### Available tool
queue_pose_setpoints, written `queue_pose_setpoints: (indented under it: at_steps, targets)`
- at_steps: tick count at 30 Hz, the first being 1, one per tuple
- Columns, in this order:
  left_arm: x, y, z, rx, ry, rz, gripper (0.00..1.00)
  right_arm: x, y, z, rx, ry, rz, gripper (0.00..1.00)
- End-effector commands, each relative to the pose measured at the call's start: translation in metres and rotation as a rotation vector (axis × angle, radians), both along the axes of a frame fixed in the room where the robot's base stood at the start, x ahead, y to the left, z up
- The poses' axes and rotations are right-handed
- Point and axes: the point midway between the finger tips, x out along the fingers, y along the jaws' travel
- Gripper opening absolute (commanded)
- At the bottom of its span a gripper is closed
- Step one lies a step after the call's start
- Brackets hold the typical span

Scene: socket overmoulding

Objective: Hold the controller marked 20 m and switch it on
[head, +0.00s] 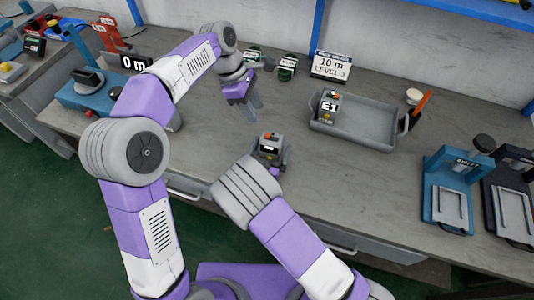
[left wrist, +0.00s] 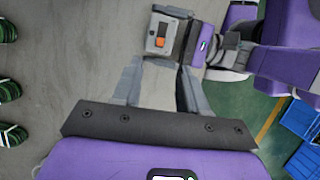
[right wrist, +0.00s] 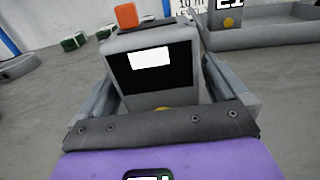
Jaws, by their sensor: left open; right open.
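A grey controller (head: 269,143) with a dark face and an orange switch on top stands on the bench. My right gripper (head: 271,158) is open, with its fingers on either side of it. The right wrist view shows the controller (right wrist: 151,68) close up between the fingers; its white label looks blank, so no marking reads. My left gripper (head: 243,103) is open and empty above the bench, behind and left of the controller. In the left wrist view the controller (left wrist: 160,36) and its orange switch lie beyond the left fingertips. A black sign (head: 136,62) reads "0 m", perhaps partly hidden by my arm.
A white sign (head: 331,66) reads "10 m LEVEL 3". A grey tray (head: 365,128) holds a unit marked E1 (head: 329,106). Green-and-black items (head: 287,67) stand at the back. Blue (head: 447,199) and black (head: 508,208) fixtures stand at right. Bare bench lies between controller and tray.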

Motion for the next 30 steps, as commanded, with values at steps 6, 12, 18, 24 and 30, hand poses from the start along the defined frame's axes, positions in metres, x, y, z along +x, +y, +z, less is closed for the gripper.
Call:
queue_pose_setpoints:
  at_steps: [6, 12, 18, 24, 30]
  targets:
    - [0.0, 0.0, 0.0, 0.0, 0.001, 0.001, 0.43, 0.014, -0.004, 0.0, 0.0, 0.0, 0.0, 1.0]
    - [0.0, 0.0, 0.0, 0.0, 0.001, 0.001, 0.43, 0.015, -0.004, 0.0, -0.001, 0.0, 0.0, 1.0]
    - [0.0, 0.0, 0.0, 0.0, 0.001, 0.001, 0.43, 0.015, -0.004, 0.0, -0.001, 0.0, 0.0, 0.77]
    - [0.0, 0.0, 0.0, 0.0, 0.001, 0.001, 0.43, 0.015, -0.004, 0.0, -0.001, 0.0, 0.0, 0.46]
    - [0.004, 0.01, -0.004, -0.029, 0.027, 0.005, 0.17, 0.015, -0.004, 0.0, 0.0, 0.0, 0.0, 0.42]
